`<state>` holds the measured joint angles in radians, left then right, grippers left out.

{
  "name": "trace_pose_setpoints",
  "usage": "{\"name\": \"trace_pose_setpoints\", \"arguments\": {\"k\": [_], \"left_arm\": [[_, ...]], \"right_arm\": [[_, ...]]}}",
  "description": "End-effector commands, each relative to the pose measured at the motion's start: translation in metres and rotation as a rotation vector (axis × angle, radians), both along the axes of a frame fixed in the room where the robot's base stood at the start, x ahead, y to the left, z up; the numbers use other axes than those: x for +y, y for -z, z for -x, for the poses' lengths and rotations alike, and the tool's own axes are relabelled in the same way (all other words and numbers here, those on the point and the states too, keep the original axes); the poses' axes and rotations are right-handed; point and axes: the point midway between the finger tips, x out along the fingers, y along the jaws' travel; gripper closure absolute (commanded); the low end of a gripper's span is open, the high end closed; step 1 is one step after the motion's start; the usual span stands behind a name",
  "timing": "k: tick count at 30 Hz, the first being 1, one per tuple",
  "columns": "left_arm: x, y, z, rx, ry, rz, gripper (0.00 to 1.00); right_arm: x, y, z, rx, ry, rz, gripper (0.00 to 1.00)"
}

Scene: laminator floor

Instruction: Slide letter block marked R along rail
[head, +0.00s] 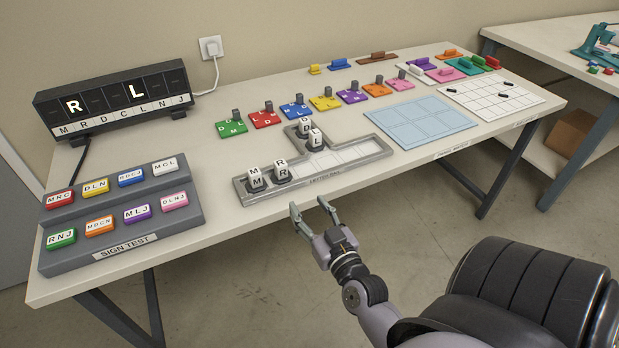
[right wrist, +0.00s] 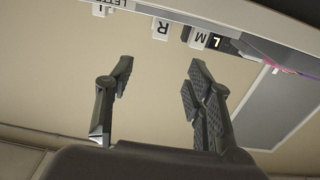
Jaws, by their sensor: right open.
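The white block marked R (head: 281,170) stands upright on the grey letter rail (head: 350,156), in its left part, close beside the block marked M (head: 255,178). Blocks L (head: 316,138) and D (head: 305,127) stand at the rail's branch toward the back. My right gripper (head: 310,205) is open and empty in front of the table's edge, below and apart from the rail. In the right wrist view, the R block (right wrist: 160,29) shows beyond and between the open fingers (right wrist: 159,70), with M (right wrist: 196,38) to its right. My left gripper is not in view.
The lit sign (head: 112,100) showing R and L stands at the left back. A grey sign-test stand (head: 120,248) with colored tiles is at the left front. Several colored plates (head: 325,102) lie behind the rail. The rail right of R has empty slots.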

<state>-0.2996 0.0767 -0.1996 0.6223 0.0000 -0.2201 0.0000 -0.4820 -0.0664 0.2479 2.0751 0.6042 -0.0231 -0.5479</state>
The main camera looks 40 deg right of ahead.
Motion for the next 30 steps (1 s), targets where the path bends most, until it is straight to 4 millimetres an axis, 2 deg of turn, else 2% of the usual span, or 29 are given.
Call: {"name": "trace_pose_setpoints", "arguments": {"k": [5,8,30], "left_arm": [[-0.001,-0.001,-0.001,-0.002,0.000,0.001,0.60],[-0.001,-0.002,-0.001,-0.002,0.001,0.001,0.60],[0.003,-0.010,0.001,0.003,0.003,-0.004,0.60]], "right_arm": [[-0.001,0.000,-0.004,-0.001,-0.001,-0.001,0.52],[-0.003,0.000,-0.013,0.000,-0.001,-0.002,0.52],[-0.035,0.000,-0.148,0.001,0.000,-0.001,0.52]]}}
